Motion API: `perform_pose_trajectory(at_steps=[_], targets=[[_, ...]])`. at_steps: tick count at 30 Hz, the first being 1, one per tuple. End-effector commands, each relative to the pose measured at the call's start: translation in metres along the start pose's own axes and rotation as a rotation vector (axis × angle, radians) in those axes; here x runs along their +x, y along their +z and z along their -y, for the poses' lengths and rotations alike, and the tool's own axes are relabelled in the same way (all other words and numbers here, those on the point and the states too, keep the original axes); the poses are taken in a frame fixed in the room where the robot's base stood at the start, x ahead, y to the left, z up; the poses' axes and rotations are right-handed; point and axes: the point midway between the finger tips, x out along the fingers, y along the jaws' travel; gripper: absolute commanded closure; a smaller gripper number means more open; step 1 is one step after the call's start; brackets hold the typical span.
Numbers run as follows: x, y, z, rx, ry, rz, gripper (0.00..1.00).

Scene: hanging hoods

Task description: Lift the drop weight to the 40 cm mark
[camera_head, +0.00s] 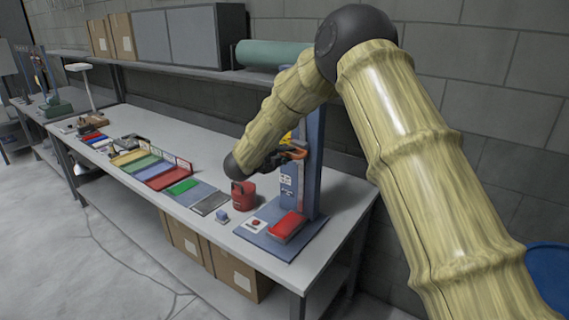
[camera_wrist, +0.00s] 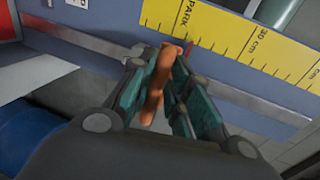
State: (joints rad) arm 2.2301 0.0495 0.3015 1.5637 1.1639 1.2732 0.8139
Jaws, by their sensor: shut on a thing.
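A blue drop-test stand (camera_head: 315,165) rises near the right end of the bench. My gripper (camera_head: 285,157) is at its left side, partly hidden by my arm. In the wrist view, my gripper (camera_wrist: 158,85) is shut on an upright orange handle (camera_wrist: 157,75), which looks like part of the drop weight. The weight's body cannot be made out. A yellow scale (camera_wrist: 235,35) on the stand shows "PARK" and "30 cm". A small red pointer (camera_wrist: 188,49) lies at the scale's edge near "PARK". No 40 cm label is readable.
A red block (camera_head: 288,226) lies on the stand's base plate (camera_head: 262,240). A red canister (camera_head: 243,195) stands left of the stand. Coloured trays (camera_head: 165,175) line the bench farther left. A shelf with a green roll (camera_head: 270,53) is behind.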

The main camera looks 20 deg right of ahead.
Motion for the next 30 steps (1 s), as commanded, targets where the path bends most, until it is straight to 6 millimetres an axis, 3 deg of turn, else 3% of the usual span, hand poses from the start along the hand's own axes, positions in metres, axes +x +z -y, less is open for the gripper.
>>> perform_pose_trajectory(at_steps=[1, 9, 15, 22, 30], targets=[[-0.004, 0.001, 0.017, 0.007, -0.004, 0.003, 1.0], [-0.02, 0.001, 0.093, 0.008, -0.005, 0.003, 1.0], [-0.03, 0.002, 0.139, 0.008, -0.005, 0.003, 1.0], [-0.036, 0.001, 0.167, 0.004, -0.004, 0.002, 1.0], [-0.038, 0.001, 0.173, 0.004, -0.004, 0.001, 1.0]])
